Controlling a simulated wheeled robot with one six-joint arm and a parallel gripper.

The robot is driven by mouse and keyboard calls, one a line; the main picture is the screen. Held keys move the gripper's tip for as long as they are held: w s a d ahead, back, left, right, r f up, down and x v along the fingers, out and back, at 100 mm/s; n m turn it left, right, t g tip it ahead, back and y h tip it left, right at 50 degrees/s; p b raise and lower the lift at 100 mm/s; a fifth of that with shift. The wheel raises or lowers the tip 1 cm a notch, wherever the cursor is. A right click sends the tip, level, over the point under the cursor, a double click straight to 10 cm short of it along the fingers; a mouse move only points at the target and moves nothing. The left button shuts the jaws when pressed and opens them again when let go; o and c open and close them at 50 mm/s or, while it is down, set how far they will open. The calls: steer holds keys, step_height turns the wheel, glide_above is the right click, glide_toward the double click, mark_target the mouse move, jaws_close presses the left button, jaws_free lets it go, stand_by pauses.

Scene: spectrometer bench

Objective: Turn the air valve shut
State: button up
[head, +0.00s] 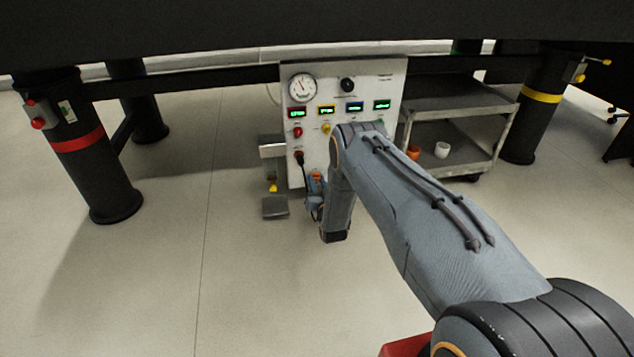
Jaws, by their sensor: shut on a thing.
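A white control panel (358,88) stands under the dark bench top. My gripper (315,196) is at the panel's lower front, left of my forearm, small and partly hidden by my own wrist. It is shut on a small orange-red part (316,177) low on the panel, which looks like the air valve's handle. The jaws cover most of it, so its angle cannot be told. A round white gauge (302,87) sits at the panel's upper left.
Lit displays (354,106), a red knob (297,132) and a yellow knob (325,128) are on the panel. A black cable hangs from a plug beside the gripper. A grey cart (455,102) stands right. Thick black bench legs (105,185) flank the panel. The floor left is clear.

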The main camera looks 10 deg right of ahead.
stand_by(0.3)
steer(key=o, duration=1.1)
steer(key=shift+c, duration=0.2)
steer(key=s+p, duration=0.3)
steer(key=s, duration=0.5)
